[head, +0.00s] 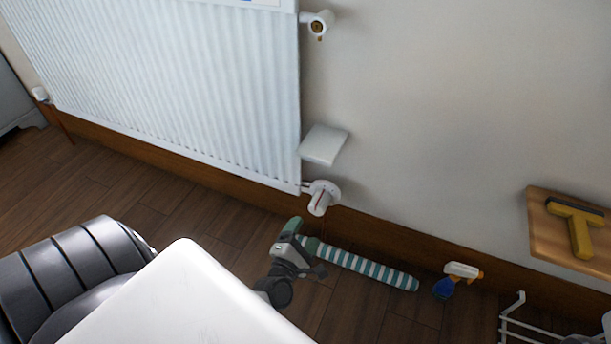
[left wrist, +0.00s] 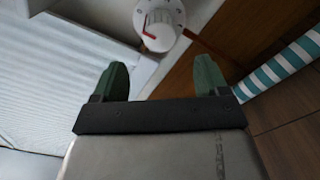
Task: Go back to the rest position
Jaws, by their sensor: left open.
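My left gripper (head: 300,240) shows in the head view below the radiator's lower valve, its green fingers pointing toward the wall. In the left wrist view the two green fingers of the left gripper (left wrist: 161,78) stand apart with nothing between them. The white radiator valve (left wrist: 160,22) with a red mark lies beyond the fingertips there; it also shows in the head view (head: 321,197). I cannot tell whether they touch, but a gap seems to show. My right gripper is in neither view.
A white ribbed radiator (head: 170,80) hangs on the wall. A striped teal-and-white roll (head: 370,268) and a spray bottle (head: 445,288) are by the skirting. A wooden board (head: 541,235) bears a yellow-handled tool (head: 580,236). A white wire rack (head: 510,322) stands lower right.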

